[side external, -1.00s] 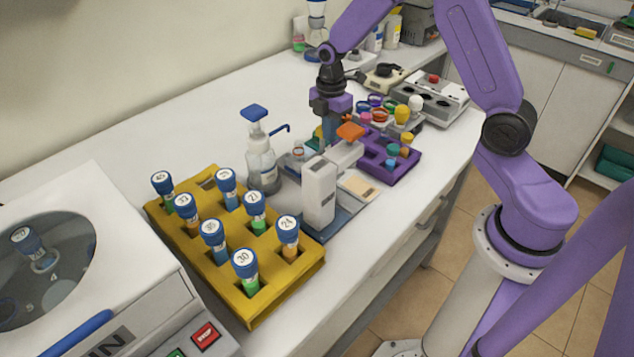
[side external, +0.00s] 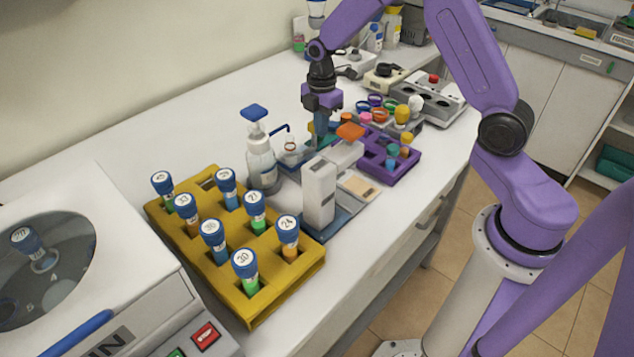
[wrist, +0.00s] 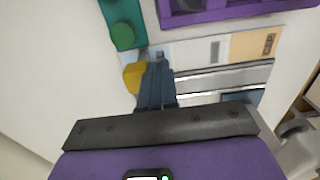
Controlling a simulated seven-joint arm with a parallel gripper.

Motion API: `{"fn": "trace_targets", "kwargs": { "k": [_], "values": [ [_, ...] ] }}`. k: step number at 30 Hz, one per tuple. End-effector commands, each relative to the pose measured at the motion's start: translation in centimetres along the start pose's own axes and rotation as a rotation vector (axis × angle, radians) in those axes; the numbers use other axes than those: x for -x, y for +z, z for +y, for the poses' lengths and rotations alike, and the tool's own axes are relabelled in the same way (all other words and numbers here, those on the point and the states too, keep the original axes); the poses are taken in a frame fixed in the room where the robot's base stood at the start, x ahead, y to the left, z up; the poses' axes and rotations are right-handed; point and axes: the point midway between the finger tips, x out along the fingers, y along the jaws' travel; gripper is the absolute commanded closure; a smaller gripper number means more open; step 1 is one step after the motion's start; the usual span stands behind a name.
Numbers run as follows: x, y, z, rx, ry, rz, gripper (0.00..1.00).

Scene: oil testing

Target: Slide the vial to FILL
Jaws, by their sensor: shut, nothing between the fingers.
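A small clear vial with a red-orange ring (side external: 291,149) stands upright in the side view at the far left end of the slide fixture (side external: 340,217), near the tip of the pump bottle's spout. My gripper (side external: 319,143) is shut and empty, pointing down just right of the vial. In the wrist view the closed fingers (wrist: 156,75) sit beside a yellow piece (wrist: 133,76), over the end of the fixture's pale track (wrist: 192,53). I cannot tell whether they touch it. A tan pad marked CAP (wrist: 256,44) is at the track's other end. No FILL lettering is readable.
The pump bottle (side external: 261,163) stands left of the fixture. A white block (side external: 319,192) and an orange-topped part (side external: 350,131) rise close to my gripper. A purple rack (side external: 401,169) stands right, and a yellow vial rack (side external: 222,274) at front left. The rear left bench is clear.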

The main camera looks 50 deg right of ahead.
Motion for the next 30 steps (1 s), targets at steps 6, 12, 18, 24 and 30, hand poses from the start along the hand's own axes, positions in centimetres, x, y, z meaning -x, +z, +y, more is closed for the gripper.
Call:
{"fn": "trace_targets", "kwargs": {
  "k": [6, 12, 18, 24, 30],
  "values": [
    [0.0, 0.0, 0.1, 0.001, 0.000, 0.000, 1.00],
    [0.0, 0.0, -0.5, 0.000, -0.001, 0.000, 1.00],
    [0.3, 0.0, -0.6, 0.000, 0.000, 0.000, 1.00],
    [1.7, 0.0, -0.6, 0.000, 0.001, 0.000, 1.00],
    [3.0, 0.0, -0.6, 0.000, 0.002, 0.000, 1.00]
  ]
}}
